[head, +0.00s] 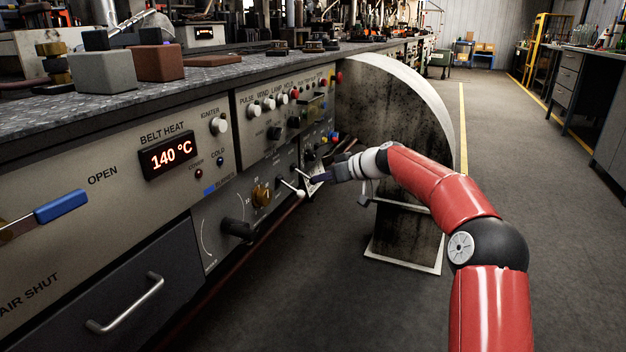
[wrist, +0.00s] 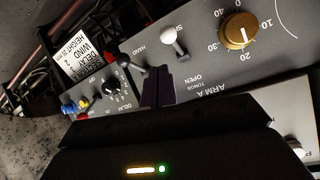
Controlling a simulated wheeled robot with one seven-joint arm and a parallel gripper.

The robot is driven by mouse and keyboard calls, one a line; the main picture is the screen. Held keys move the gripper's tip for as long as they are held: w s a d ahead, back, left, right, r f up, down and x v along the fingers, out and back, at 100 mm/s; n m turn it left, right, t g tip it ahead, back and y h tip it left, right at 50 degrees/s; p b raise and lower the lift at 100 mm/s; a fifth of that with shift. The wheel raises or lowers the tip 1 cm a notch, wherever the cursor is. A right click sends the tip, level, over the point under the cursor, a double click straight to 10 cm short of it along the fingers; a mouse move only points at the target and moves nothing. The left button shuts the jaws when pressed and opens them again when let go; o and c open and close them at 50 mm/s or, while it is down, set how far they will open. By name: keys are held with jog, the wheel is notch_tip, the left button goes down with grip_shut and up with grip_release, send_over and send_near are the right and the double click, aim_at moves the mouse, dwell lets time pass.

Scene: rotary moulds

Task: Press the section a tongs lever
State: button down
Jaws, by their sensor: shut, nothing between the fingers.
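My gripper (head: 318,179) is shut and empty, low in front of the machine's front panel. In the wrist view its fingertips (wrist: 158,84) are together at the panel, beside the "TONGS OPEN" and "ARM A" lettering. A lever with a white knob (wrist: 168,35) stands just beyond the fingertips; a white-knobbed lever (head: 299,192) also shows in the head view, left of the gripper. A dark-knobbed lever (wrist: 124,61) stands to the left of the fingertips near the word "HAND". I cannot tell which lever is the section A tongs lever, or whether the fingers touch one.
A brass dial (wrist: 238,31) sits right of the levers. A smaller black dial (wrist: 115,90) and a white label card (wrist: 82,58) are at the left. A large curved dark guard (head: 405,105) stands behind my arm. The floor (head: 530,200) to the right is clear.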

jog(key=s+d, duration=0.2)
jog(key=d, duration=0.1)
jog(key=d+f, duration=0.1)
jog(key=d, duration=0.1)
jog(key=shift+s, duration=0.4)
jog(key=s+r+m+g+h+p, duration=0.1)
jog(key=s+r+h+p, duration=0.2)
jog(key=s, duration=0.7)
jog(key=s+r+m+h+p, duration=0.1)
jog(key=s+r+h+p, duration=0.2)
jog(key=s, duration=0.6)
jog(key=s+d+m+h+p, duration=0.2)
jog(key=s+d+m, duration=0.2)
jog(key=s, duration=1)
jog(key=s+d+r+m+t+h+p, duration=0.1)
jog(key=s+d+m+h+p, duration=0.1)
jog(key=s+d, duration=0.7)
jog(key=s+m+h, duration=0.1)
jog(key=s, duration=0.3)
jog(key=shift+s+d+r+m+p, duration=0.15)
jog(key=shift+s+m+p, duration=0.2)
jog(key=shift+m, duration=0.05)
